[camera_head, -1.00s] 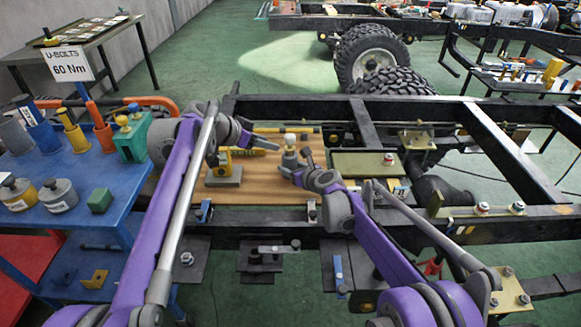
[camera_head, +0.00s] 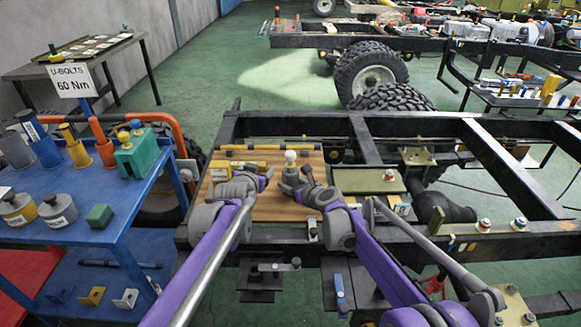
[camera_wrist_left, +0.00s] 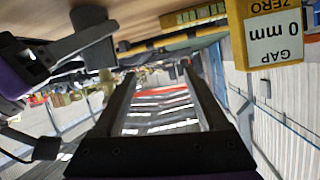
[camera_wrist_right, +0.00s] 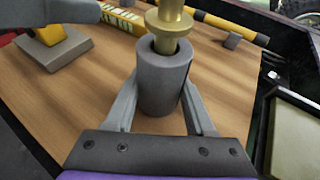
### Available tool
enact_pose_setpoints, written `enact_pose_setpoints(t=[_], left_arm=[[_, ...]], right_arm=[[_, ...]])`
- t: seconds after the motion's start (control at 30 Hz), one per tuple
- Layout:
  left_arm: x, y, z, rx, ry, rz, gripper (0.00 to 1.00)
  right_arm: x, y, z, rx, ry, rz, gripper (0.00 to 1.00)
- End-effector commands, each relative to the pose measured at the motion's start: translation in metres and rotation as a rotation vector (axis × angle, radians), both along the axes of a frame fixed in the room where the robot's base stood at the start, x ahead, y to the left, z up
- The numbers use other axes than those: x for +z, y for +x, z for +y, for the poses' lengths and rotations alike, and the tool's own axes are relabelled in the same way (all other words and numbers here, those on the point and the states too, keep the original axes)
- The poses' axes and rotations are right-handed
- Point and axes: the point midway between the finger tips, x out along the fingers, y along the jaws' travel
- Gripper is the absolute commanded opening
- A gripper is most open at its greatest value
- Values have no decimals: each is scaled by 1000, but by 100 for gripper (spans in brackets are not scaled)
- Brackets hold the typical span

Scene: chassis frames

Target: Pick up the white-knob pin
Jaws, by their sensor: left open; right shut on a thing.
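The white-knob pin (camera_head: 291,157) stands upright in a grey cylindrical holder (camera_head: 291,172) on the wooden board. In the right wrist view, the brass part of the pin (camera_wrist_right: 168,22) rises from the grey holder (camera_wrist_right: 165,82); the white knob is out of frame. My right gripper (camera_head: 295,185) is shut on the grey holder, its fingers along both sides. My left gripper (camera_head: 255,180) is open and empty over the board, left of the holder. In the left wrist view its two dark fingers (camera_wrist_left: 160,85) are apart with nothing between them.
A yellow gauge block (camera_wrist_left: 275,30) marked "GAP 0 mm" is close to my left gripper. The wooden board (camera_head: 275,209) lies on the black chassis frame (camera_head: 440,128). A blue table (camera_head: 95,236) with bins and cylinders stands at left.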

Motion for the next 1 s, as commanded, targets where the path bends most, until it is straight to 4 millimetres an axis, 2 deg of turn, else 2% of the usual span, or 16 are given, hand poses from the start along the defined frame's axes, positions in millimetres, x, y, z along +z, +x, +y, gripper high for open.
enact_pose_setpoints(t=[0.2,0.33,0.43,0.53,0.8,1.0], left_arm=[[16,-25,-36,-29,-126,-249,76],[22,-40,-53,-73,-183,-323,76],[25,-43,-61,-93,-206,-346,76],[25,-32,-66,-100,-214,-354,76],[25,11,-78,-99,-213,-352,76],[24,24,-83,-98,-214,-351,76]], right_arm=[[0,0,0,0,0,0,0],[0,0,0,0,0,0,0],[0,0,0,0,0,0,0],[0,0,0,0,0,0,0],[0,0,0,0,0,0,0],[0,0,0,0,0,0,0]])
